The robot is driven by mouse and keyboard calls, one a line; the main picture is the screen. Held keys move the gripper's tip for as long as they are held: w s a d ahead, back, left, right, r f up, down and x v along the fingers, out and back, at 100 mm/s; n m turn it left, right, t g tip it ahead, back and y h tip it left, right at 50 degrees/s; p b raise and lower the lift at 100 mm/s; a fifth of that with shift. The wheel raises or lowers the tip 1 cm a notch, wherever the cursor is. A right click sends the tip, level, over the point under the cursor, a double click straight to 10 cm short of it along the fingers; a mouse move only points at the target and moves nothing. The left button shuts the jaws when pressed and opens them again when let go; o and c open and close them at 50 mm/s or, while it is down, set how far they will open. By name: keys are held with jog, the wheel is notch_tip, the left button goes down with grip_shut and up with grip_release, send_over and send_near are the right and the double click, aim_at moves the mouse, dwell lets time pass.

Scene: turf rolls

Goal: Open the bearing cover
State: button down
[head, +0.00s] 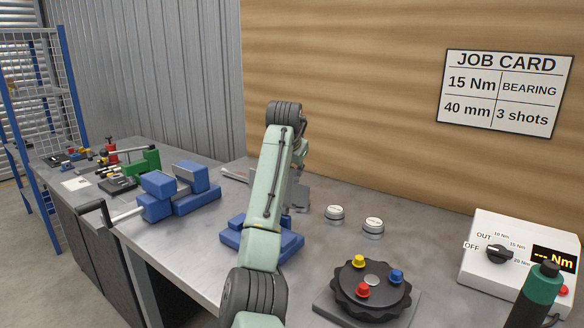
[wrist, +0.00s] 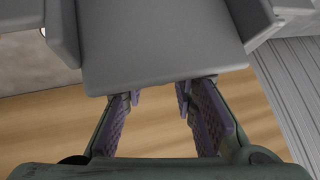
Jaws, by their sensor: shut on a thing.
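In the wrist view a smooth grey plate (wrist: 160,50), which looks like the bearing cover, fills the top middle. My gripper (wrist: 160,90) has its two purple-padded fingers at the plate's near edge, one on each side, and is shut on it. In the head view my arm rises in front of the blue base (head: 290,245) and hides most of what stands on it. A grey part (head: 299,194) shows just right of the arm, above the base. My fingertips are hidden there, and how far the cover is open cannot be told.
Two round silver-white caps (head: 334,213) stand right of the arm. A black knobbed dial (head: 371,288) with coloured buttons, a white torque box (head: 515,262) and a green-topped tool (head: 540,290) are at right. Blue blocks (head: 188,178) with a lever lie left. A wooden wall stands behind.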

jog(key=shift+s+f+g, duration=0.15)
jog(key=shift+f, duration=0.5)
jog(key=shift+s+f+g, duration=0.1)
jog(key=shift+f+g, duration=0.05)
jog(key=shift+f, duration=0.45)
jog(key=c, duration=1.3)
grip_release()
jog(key=shift+s+r, duration=0.1)
jog(key=shift+r, duration=0.05)
jog(key=shift+s+a+r, duration=0.1)
jog(key=shift+r, duration=0.15)
jog(key=v, duration=1.3)
jog(key=shift+w+d+r, duration=0.15)
jog(key=shift+w+d, duration=0.1)
jog(key=shift+d, duration=0.3)
jog(key=shift+c, duration=0.2)
